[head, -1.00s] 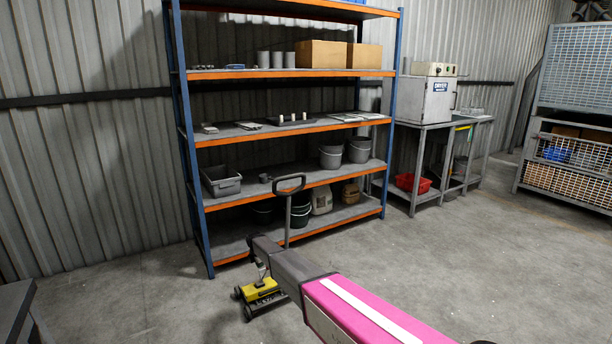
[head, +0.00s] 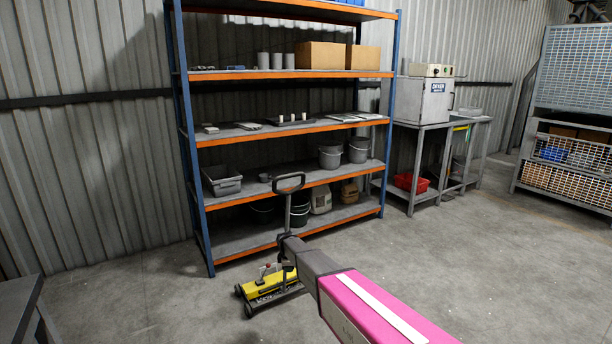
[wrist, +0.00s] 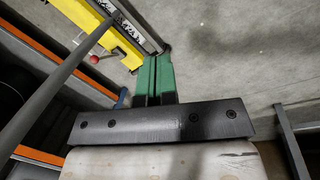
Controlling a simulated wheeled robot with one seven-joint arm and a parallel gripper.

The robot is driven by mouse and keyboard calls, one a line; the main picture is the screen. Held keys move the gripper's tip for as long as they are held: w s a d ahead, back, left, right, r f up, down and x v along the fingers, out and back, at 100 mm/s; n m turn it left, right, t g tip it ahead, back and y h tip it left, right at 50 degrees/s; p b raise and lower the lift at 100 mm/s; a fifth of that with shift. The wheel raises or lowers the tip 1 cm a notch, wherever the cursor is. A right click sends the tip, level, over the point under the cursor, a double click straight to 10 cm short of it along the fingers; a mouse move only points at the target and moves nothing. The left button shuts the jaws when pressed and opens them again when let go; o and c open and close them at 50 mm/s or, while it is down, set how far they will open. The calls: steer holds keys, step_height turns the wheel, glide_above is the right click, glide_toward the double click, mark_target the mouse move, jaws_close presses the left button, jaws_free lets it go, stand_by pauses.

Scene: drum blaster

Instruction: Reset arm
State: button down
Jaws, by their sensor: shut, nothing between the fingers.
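My pink and grey arm (head: 375,305) reaches in from the lower right of the head view. Its far end is in front of the shelf and beside the yellow wheeled floor tool. In the wrist view my gripper (wrist: 155,72) shows as two green fingers side by side, shut and empty. In the head view the fingers are too small and dark to make out clearly.
The yellow wheeled tool (head: 262,284) stands on the floor, its upright handle (head: 288,184) close to my arm's end. Its pole (wrist: 55,88) crosses the wrist view. A blue and orange shelf (head: 300,228) stands behind. A table edge (head: 22,300) is lower left. Floor at right is clear.

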steer(key=s+d+r+m, duration=0.5)
steer(key=s+d, duration=0.4)
steer(key=s, duration=0.2)
steer(key=s+d+r+m+g, duration=0.1)
steer(key=s+d+r+m, duration=0.4)
steer(key=s, duration=0.7)
steer(key=s+d+r+m+g, duration=0.1)
steer(key=s+d+r+m, duration=0.3)
steer(key=s+d+m, duration=0.4)
steer(key=s+d, duration=0.4)
steer(key=d, duration=0.1)
steer(key=shift+s+r+y, duration=0.25)
steer(key=shift+r+y, duration=0.05)
steer(key=shift+r, duration=0.1)
